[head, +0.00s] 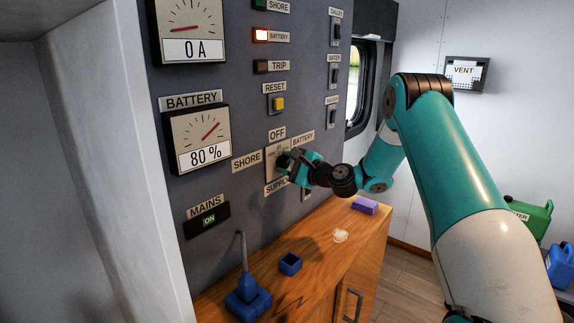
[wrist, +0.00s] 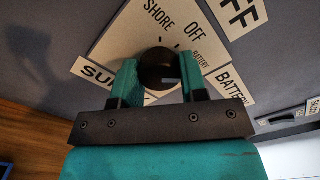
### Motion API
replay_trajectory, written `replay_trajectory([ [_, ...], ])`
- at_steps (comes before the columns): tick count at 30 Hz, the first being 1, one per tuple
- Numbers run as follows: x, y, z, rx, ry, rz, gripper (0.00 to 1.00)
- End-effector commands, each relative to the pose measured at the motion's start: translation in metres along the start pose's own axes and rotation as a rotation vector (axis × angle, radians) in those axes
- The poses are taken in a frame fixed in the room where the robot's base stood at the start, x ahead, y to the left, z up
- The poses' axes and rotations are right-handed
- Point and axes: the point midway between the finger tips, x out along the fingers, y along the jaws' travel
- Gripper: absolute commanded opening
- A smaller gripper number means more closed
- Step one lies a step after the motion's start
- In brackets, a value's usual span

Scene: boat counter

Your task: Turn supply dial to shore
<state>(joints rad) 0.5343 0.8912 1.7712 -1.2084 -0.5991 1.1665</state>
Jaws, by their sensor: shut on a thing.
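The supply dial is a round black knob (wrist: 158,66) on a pale square plate (wrist: 118,42) marked SHORE, OFF and BATTERY. My gripper (wrist: 160,76) is shut on the knob, with one teal finger on each side. A small light mark shows on the knob's lower right in the wrist view; I cannot tell for sure which position it points to. In the head view my gripper (head: 288,162) covers most of the dial on the panel, between the SHORE label (head: 247,160) and the BATTERY label (head: 303,140).
The orange BATTERY lamp (head: 261,35) is lit; the SHORE lamp (head: 260,5) looks unlit. Below the panel, a wooden counter (head: 325,255) holds a blue plug (head: 248,297), a blue open box (head: 290,264), a purple block (head: 365,206) and a small pale object (head: 340,236).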

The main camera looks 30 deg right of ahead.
Motion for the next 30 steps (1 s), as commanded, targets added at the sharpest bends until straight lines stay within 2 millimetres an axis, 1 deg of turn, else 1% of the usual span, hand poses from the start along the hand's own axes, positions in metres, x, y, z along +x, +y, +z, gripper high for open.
replay_trajectory([
  [5,-0.0002,0.003,-0.0015,-0.059,-0.001,0.0,0.16],
  [11,-0.0002,0.005,-0.0027,-0.197,-0.002,0.0,0.16],
  [30,-0.0002,0.0063,-0.0033,-0.801,-0.002,-0.001,0.16],
])
